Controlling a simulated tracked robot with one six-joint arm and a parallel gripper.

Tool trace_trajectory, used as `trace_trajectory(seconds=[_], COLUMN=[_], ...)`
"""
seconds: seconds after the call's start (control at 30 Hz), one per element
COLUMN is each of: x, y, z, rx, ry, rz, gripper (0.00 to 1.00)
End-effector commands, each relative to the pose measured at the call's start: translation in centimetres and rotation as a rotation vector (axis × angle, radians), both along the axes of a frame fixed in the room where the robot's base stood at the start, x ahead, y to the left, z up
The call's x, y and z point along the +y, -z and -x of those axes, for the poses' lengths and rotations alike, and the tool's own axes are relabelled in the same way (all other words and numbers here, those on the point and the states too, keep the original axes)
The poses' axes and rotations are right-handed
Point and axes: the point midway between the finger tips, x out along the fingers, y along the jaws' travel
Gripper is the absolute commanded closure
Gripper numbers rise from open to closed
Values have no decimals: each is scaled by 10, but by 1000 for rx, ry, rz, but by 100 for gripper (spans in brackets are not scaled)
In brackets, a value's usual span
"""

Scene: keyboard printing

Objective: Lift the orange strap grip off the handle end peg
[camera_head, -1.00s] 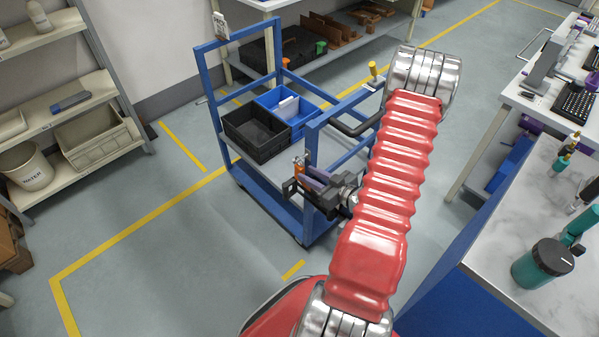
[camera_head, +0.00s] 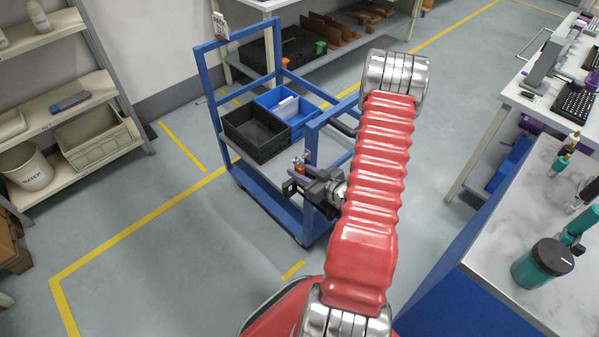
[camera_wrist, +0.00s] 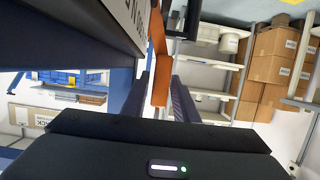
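The orange strap grip (camera_wrist: 159,62) hangs as a long narrow strip down the middle of the wrist view. In the head view, it is a small orange patch (camera_head: 299,167) at the near end of the blue cart. My gripper (camera_wrist: 162,88) is open, with one dark finger on each side of the strap's lower part and small gaps showing. In the head view my gripper (camera_head: 309,173) is at the cart's near upright. I cannot clearly make out the handle end peg; a dark part stands beside the strap's upper end in the wrist view.
The blue cart (camera_head: 262,185) carries a black bin (camera_head: 243,143) and a blue bin (camera_head: 305,112). A shelf (camera_head: 92,88) stands at the left. A workbench (camera_head: 545,215) with a teal jar (camera_head: 541,264) is at the right. Open floor lies at the front left.

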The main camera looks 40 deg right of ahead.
Motion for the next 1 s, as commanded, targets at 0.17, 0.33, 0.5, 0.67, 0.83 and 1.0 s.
trace_trajectory(seconds=[0.17,0.33,0.5,0.67,0.83,1.0], x=[0,0,0,0,-1,0], y=[0,0,0,0,0,-2], z=[0,0,0,0,0,0], rx=[0,0,0,0,0,-1], ry=[0,0,0,1,1,1], rz=[0,0,0,0,0,0], gripper=[73,80,92,100,100,100])
